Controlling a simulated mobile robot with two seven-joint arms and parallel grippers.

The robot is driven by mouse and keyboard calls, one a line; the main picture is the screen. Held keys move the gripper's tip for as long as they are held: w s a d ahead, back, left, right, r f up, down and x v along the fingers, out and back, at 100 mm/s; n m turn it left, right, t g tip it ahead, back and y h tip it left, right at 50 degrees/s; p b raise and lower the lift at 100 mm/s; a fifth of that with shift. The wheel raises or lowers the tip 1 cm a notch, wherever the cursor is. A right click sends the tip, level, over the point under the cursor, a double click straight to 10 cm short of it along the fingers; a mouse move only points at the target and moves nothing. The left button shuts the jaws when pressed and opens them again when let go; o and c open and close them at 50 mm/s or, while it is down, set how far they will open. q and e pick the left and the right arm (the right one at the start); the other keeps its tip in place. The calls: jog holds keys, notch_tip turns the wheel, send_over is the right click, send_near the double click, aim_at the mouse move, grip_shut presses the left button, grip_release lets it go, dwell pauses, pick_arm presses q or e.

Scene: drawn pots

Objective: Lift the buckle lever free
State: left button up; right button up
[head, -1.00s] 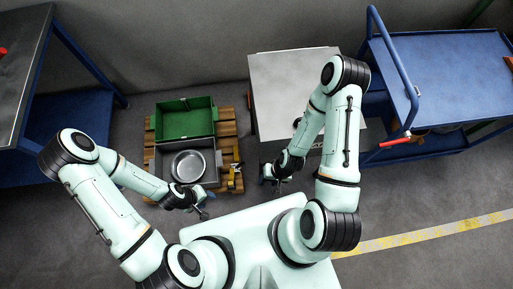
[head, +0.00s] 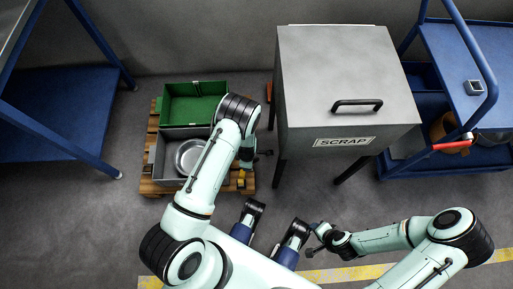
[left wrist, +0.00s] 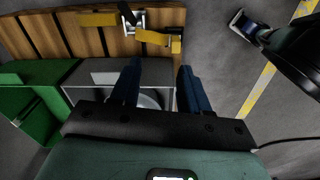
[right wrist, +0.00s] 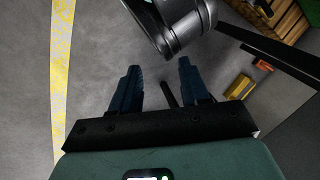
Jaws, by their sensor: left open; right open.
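The metal buckle (left wrist: 133,22) sits on a yellow strap (left wrist: 157,38) across the wooden pallet, at the top of the left wrist view. I cannot make out whether its lever is up or down. In the head view the yellow strap (head: 241,181) shows small at the pallet's right edge. My left gripper (left wrist: 158,68) is open and empty, pointing towards the strap and apart from the buckle; in the head view the forearm partly hides it. My right gripper (right wrist: 158,68) is open and empty over bare floor, away from the pallet; it also shows in the head view (head: 313,241).
A green crate (head: 194,88) and a grey crate (head: 160,160) holding a round metal dish (head: 190,156) stand on the pallet (head: 150,188). A grey scrap bin (head: 345,75) stands to the right. Blue racks (head: 60,95) and a blue cart (head: 465,60) flank the area.

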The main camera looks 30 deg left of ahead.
aim_at(255, 160)
pick_arm(q)
jog(key=w+f+n+b, duration=0.1)
jog(key=w+f+b, duration=0.1)
jog(key=f, duration=0.2)
jog(key=w+f+n+b, duration=0.1)
jog(key=w+f+b, duration=0.1)
jog(key=w+f, duration=0.1)
jog(key=w+f+n+b, duration=0.2)
jog(key=f, duration=0.3)
jog(key=shift+w+f+t, duration=0.15)
jog(key=shift+f+t, duration=0.1)
jog(key=shift+t, duration=0.15)
pick_arm(e)
jog(key=w+d+f+t+h, duration=0.1)
jog(key=w+d+f, duration=0.2)
jog(key=w+f, duration=0.35)
pick_arm(q)
jog(key=f, duration=0.2)
jog(key=f+b, duration=0.1)
jog(key=shift+w+a+f, duration=0.1)
jog(key=shift+w+f, duration=0.1)
jog(key=shift+f, duration=0.2)
jog(key=shift+f+b, duration=0.35)
jog(key=shift+f, duration=0.2)
pick_arm(e)
jog(key=s+f, duration=0.5)
jog(key=shift+s+d+m+g, duration=0.2)
jog(key=shift+s+m+g, duration=0.15)
jog(key=shift+m+g, duration=0.05)
